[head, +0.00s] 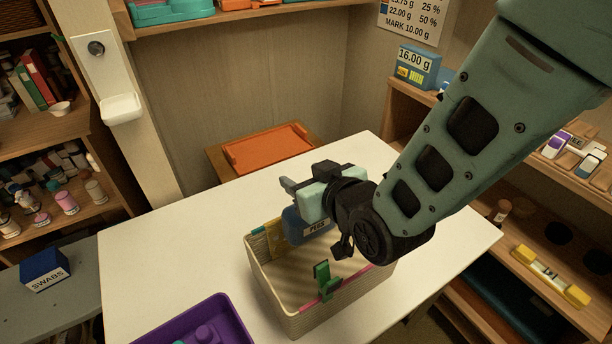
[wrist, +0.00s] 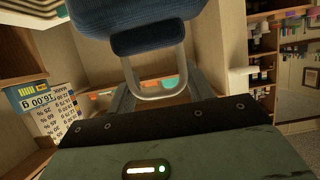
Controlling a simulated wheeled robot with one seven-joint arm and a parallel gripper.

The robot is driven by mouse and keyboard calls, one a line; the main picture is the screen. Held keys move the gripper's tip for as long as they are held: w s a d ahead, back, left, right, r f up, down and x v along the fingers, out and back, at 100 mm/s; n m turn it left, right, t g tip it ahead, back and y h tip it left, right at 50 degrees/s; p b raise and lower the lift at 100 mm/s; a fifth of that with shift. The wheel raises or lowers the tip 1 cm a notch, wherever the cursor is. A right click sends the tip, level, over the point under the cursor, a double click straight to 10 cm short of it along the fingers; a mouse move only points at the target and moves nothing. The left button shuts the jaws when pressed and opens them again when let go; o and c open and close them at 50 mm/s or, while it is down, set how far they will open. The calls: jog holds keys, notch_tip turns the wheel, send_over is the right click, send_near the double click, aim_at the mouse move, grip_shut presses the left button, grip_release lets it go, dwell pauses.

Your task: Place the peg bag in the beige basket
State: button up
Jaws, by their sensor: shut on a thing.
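The peg bag (head: 294,226) is blue with a white label, and hangs below my gripper (head: 287,186). In the wrist view the blue bag (wrist: 140,20) fills the top, and its grey loop handle (wrist: 160,96) lies between the fingers of my gripper (wrist: 160,86), which is shut on it. The beige basket (head: 305,322) stands on the white table. The bag overlaps the basket's back part in the head view; I cannot tell whether its bottom is below the rim. My wrist hides part of the basket's right back side.
A yellow cloth (head: 276,240) hangs at the basket's back left, and a green clip (head: 323,283) sits by its front rim. A purple tray (head: 225,312) stands at the table's front left. The white table (head: 160,250) is bare left of the basket. An orange tray (head: 268,148) lies behind.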

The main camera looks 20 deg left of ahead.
jog(key=shift+f+b, duration=0.5)
jog(key=shift+f, duration=0.15)
jog(key=o, duration=1.3)
jog(key=shift+r+p, duration=0.35)
jog(key=shift+r, duration=0.15)
jog(key=b+v, duration=0.5)
jog(key=v, duration=0.7)
jog(key=shift+r+b, duration=0.15)
jog(key=shift+b, duration=0.15)
